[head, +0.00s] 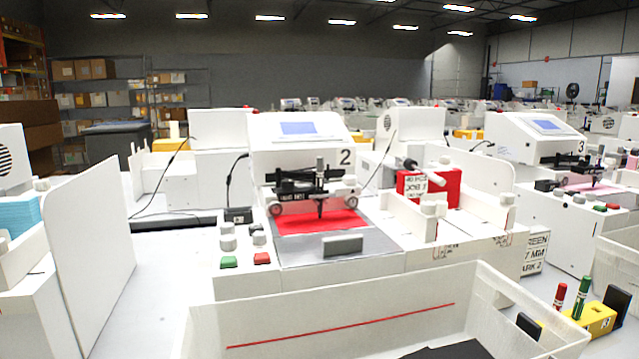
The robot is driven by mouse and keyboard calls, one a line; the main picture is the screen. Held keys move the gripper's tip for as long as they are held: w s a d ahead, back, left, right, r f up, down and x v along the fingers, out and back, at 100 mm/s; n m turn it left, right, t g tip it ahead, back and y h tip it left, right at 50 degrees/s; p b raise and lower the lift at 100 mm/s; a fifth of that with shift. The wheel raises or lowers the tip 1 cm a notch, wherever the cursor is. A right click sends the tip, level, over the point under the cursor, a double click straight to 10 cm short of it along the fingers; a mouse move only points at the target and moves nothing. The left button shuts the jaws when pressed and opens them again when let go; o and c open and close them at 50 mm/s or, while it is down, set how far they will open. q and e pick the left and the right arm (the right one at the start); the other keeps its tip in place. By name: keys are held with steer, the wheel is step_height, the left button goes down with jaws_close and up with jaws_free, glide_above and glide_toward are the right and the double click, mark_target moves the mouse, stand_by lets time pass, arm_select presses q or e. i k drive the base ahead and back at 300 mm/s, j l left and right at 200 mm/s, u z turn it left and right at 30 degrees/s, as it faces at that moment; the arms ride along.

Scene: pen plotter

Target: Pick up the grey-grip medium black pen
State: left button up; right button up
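Neither of my grippers shows in the head view. No pen that I can clearly tell as the grey-grip medium black pen is in sight. A slim upright pen-like part (319,168), greyish above and dark at its tip, sits in the carriage of the plotter marked 2 (298,132), over red material (315,221). At the lower right, a red marker (560,297) and a green marker (581,298) stand upright at a yellow holder (597,318). Dark blocky pieces (616,304) stand beside them; I cannot tell whether any is a pen.
A white open bin (340,290) with a red line on its wall stands in front, with something black (455,351) at its bottom edge. Green (229,262) and red (262,258) buttons sit on the plotter's front. A white panel (95,235) stands at left.

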mark_target(320, 161)
steer(key=k+j+z, duration=0.25)
steer(key=k+j, duration=0.4)
steer(key=k, duration=0.15)
